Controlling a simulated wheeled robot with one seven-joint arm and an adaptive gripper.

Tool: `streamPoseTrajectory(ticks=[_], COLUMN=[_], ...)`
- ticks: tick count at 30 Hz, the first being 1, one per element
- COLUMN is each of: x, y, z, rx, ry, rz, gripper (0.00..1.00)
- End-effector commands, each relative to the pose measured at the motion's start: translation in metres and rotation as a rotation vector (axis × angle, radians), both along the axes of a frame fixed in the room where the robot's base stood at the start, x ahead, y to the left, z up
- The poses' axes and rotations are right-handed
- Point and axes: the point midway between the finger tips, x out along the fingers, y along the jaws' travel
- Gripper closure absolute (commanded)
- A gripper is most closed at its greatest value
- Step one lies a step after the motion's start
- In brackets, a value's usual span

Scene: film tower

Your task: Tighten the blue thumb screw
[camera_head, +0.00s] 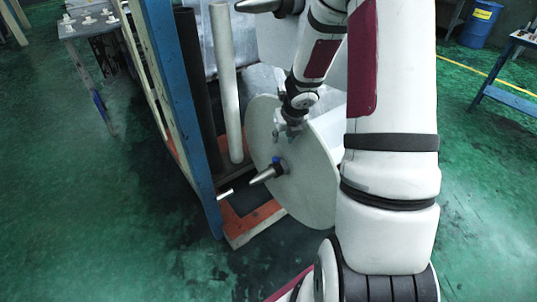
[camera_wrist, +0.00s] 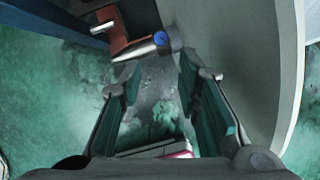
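The blue thumb screw (camera_head: 276,160) sits on the dark hub of a tapered metal spindle (camera_head: 262,175), in front of the round white end disc (camera_head: 310,190). In the wrist view the screw (camera_wrist: 160,39) shows as a small blue knob at the top centre, beyond my fingertips, beside the white disc (camera_wrist: 240,60). My gripper (camera_wrist: 157,83) is open, with nothing between its fingers. In the head view my gripper (camera_head: 287,130) is in front of the disc, a little above the screw and apart from it; its fingers are small and unclear there.
A blue upright post (camera_head: 180,110) stands close left of the spindle, on an orange base frame (camera_head: 250,220). Dark and pale tall rolls (camera_head: 228,80) stand behind it. A small table (camera_head: 90,28) is at upper left. The green floor at left is clear.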

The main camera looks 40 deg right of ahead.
Motion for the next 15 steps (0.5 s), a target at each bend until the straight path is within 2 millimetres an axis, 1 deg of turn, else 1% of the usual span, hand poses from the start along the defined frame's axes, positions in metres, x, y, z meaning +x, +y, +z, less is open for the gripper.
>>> streamPoseTrajectory(ticks=[1, 3, 11, 15], x=[-0.001, -0.002, 0.001, 0.008], y=[-0.001, -0.001, -0.002, -0.004], z=[-0.011, -0.019, -0.036, -0.054], rx=[0.002, 0.003, 0.002, 0.003], ry=[0.011, 0.021, 0.027, 0.027], rz=[0.027, 0.06, 0.085, 0.084], gripper=[0.69, 0.69, 0.69, 0.69])
